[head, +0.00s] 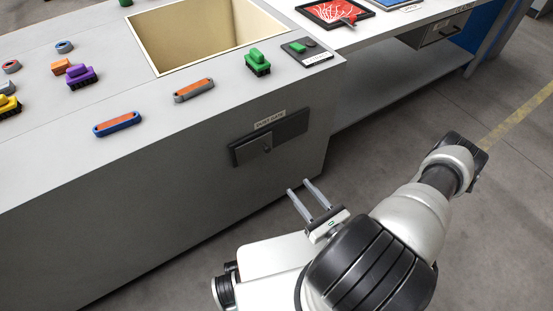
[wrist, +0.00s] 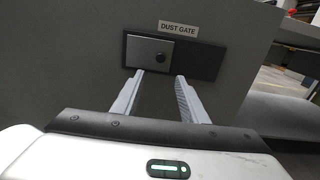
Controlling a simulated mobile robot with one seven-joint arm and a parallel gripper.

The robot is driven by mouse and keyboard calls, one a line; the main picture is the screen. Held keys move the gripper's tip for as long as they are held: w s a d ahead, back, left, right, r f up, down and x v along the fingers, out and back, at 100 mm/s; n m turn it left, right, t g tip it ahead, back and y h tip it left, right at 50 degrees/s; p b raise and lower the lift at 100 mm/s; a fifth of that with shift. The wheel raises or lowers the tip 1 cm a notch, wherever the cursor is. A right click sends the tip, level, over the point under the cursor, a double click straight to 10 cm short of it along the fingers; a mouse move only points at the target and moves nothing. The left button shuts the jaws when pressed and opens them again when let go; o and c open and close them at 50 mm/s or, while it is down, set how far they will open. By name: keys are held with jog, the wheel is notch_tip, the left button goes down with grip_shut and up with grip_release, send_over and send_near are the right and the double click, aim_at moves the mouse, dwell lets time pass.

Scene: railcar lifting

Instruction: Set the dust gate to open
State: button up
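The dust gate is a grey sliding plate (head: 252,150) with a small dark knob (head: 267,149), set on a dark panel (head: 292,126) on the front of the grey bench. In the wrist view the plate (wrist: 149,51) covers the left part of the dark panel (wrist: 205,60), and its knob (wrist: 160,58) sticks out. A label (wrist: 178,28) reading DUST GATE is above it. My gripper (head: 307,186) is open and empty, in front of and below the panel. In the wrist view its fingers (wrist: 160,76) point at the panel, apart from the knob.
The bench top (head: 150,110) has a square bin opening (head: 205,35), a green brush (head: 257,62), a purple brush (head: 81,76) and other small items. A lower shelf (head: 400,85) is to the right of the bench. The floor (head: 480,220) at the right is clear.

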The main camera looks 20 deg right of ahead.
aim_at(269, 151)
jog(key=b+x, duration=0.2)
jog(key=x, duration=1.5)
jog(key=shift+w+f+b, duration=0.15)
jog(key=shift+w+b, duration=0.05)
jog(key=shift+b, duration=0.1)
jog(key=shift+c, duration=0.2)
jog(key=shift+d, duration=0.1)
grip_shut()
